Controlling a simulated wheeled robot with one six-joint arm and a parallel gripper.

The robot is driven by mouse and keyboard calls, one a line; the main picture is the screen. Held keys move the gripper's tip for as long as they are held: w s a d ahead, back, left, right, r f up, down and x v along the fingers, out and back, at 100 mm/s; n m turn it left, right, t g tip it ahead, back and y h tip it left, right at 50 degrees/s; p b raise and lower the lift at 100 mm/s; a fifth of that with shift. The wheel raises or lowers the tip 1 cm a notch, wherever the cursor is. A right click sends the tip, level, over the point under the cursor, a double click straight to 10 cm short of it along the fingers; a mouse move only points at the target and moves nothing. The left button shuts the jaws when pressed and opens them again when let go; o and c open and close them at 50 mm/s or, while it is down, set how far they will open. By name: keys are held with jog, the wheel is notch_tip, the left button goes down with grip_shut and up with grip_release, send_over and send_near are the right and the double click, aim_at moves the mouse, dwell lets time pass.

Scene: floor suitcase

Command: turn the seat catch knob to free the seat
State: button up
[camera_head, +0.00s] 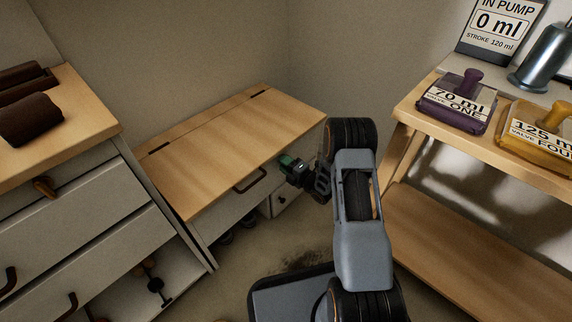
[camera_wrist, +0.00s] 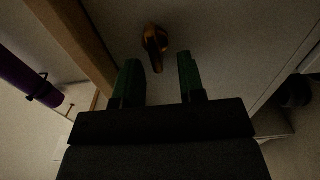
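The seat is a pale bench with a wooden lid (camera_head: 235,140), and the lid lies flat and closed. A brass-coloured catch knob (camera_wrist: 155,42) shows on the pale front panel (camera_wrist: 220,30) in the wrist view. Its handle points down toward my gripper. My gripper (camera_wrist: 159,78) is open, with its two green fingers apart. The knob is just beyond the fingertips, roughly between them, and does not look gripped. In the head view my gripper (camera_head: 290,163) is at the right part of the bench front. The knob is hidden there behind the gripper and arm.
A cabinet (camera_head: 80,170) with drawers stands at the left. A wooden shelf (camera_head: 460,215) with labelled purple (camera_head: 460,112) and yellow (camera_head: 535,130) blocks stands at the right. A dark handle (camera_head: 250,181) sits on the bench front. A purple roll (camera_wrist: 22,78) shows in the wrist view.

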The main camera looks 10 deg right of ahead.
jog(key=v, duration=0.7)
dwell(0.4)
jog(key=shift+s, duration=0.15)
jog(key=d+r+m+g+h+p, duration=0.2)
jog(key=r+m+h+p, duration=0.35)
jog(key=r+p, duration=1)
jog(key=d+r+m+g+h+p, duration=0.15)
jog(key=r+m+h+p, duration=0.5)
jog(key=r, duration=1.65)
jog(key=s+a+r+m+g+y+p, duration=0.1)
jog(key=s+a+r+m+g+p, duration=0.2)
jog(key=s+r+m+p, duration=0.3)
jog(key=s+a+r+m+g+y+p, duration=0.1)
jog(key=s+a+r+m+g+p, duration=0.2)
jog(key=s+r+p, duration=1.1)
notch_tip(320, 180, up, 6)
jog(key=s+m+g, duration=0.2)
jog(key=m, duration=0.1)
jog(key=shift+f+m, duration=0.2)
jog(key=shift+m, duration=0.2)
